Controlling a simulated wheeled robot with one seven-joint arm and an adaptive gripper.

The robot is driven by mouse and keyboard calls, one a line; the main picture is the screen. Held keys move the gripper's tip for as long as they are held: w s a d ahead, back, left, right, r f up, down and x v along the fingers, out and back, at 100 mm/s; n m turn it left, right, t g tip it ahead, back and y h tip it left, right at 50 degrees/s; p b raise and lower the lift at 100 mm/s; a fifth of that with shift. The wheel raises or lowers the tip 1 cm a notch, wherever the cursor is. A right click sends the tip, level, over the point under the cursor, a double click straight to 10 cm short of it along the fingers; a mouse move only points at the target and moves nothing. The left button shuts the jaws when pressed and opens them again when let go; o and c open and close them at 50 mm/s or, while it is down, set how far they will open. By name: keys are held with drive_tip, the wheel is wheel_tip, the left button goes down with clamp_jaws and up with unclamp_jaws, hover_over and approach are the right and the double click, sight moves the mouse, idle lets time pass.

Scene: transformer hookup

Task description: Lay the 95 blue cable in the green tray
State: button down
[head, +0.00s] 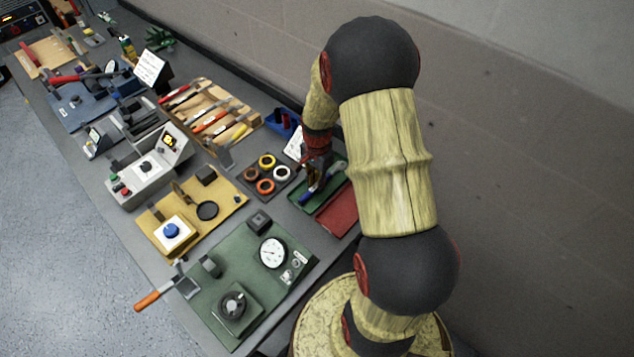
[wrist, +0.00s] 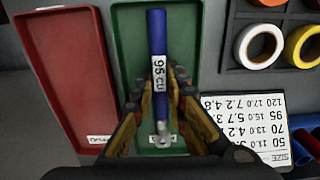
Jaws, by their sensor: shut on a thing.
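The blue cable (wrist: 157,35) has a white label reading "95 cu" and a metal lug at its lower end in the wrist view. My gripper (wrist: 161,88) is shut on it around its middle, below the label. The green tray (wrist: 197,50) lies behind and under the cable in the wrist view, and the cable lines up with its length. I cannot tell whether the cable touches the tray floor. In the head view, the green tray (head: 330,194) is near the wall side of the bench, with my gripper (head: 314,175) over it and the blue cable (head: 305,198) below.
A red tray (head: 340,213) sits right beside the green one. A dark holder with tape rolls (head: 266,172) and a white size card (wrist: 247,125) are close on the other side. A green panel with a gauge (head: 240,285) and a yellow board (head: 190,220) occupy nearby bench.

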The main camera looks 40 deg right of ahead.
drive_tip(key=shift+f, duration=0.15)
drive_tip(key=c, duration=1.7)
unclamp_jaws()
drive_tip(key=shift+r+p, duration=2.35)
drive_tip(key=shift+r, duration=1.2)
